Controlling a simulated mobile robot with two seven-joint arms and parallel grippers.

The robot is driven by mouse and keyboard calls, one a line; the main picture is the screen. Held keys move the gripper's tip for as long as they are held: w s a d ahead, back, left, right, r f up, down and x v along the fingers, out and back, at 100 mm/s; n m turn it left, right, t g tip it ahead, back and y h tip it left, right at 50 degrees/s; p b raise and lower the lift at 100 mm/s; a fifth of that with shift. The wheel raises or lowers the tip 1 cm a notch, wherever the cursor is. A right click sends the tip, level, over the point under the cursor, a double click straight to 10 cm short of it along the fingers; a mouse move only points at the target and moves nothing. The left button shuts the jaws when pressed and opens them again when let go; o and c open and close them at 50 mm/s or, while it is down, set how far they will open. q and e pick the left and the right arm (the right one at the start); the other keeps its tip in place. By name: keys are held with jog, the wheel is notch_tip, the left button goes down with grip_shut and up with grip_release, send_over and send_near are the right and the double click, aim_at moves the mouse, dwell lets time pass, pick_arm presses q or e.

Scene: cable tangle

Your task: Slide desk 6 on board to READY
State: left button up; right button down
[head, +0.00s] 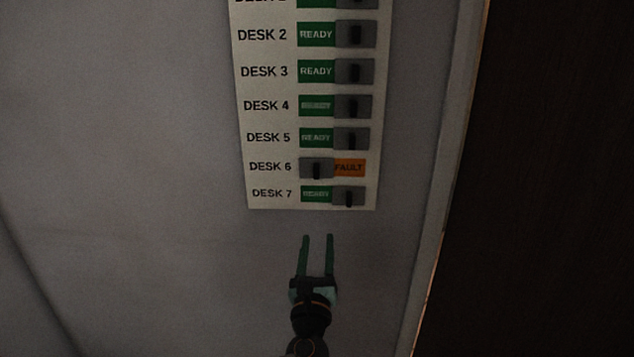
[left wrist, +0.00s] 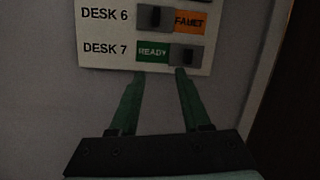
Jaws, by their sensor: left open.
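The board (head: 270,180) is a pale upright panel with a column of labelled desk rows. In the desk 6 row the grey slider (head: 316,168) sits on the left, with an orange FAULT label (head: 350,168) showing at its right. The slider's dark knob also shows in the left wrist view (left wrist: 155,16). My left gripper (head: 318,237) is open and empty, with two green fingers pointing up, just below the board's lower edge. In the left wrist view its fingertips (left wrist: 160,72) are just below the desk 7 row. My right gripper is not in view.
The desk 7 slider (head: 348,197) lies between my gripper and the desk 6 row; it sits on the right, showing green READY. Desk 2 to 5 sliders also sit right with READY showing. The grey wall is bare around the board; its edge (head: 446,190) is at right.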

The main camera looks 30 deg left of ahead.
pick_arm(q)
jog(key=m+t+y, duration=0.1)
jog(key=m+y, duration=0.1)
send_near(316, 174)
jog(key=p+x, duration=0.1)
jog(key=x, duration=0.7)
jog(key=shift+w+a+r+p, duration=0.15)
jog(key=shift+w+a+p, duration=0.05)
jog(key=shift+w+p, duration=0.2)
jog(key=shift+s, duration=0.1)
jog(key=shift+c, duration=0.2)
grip_shut()
dwell(0.5)
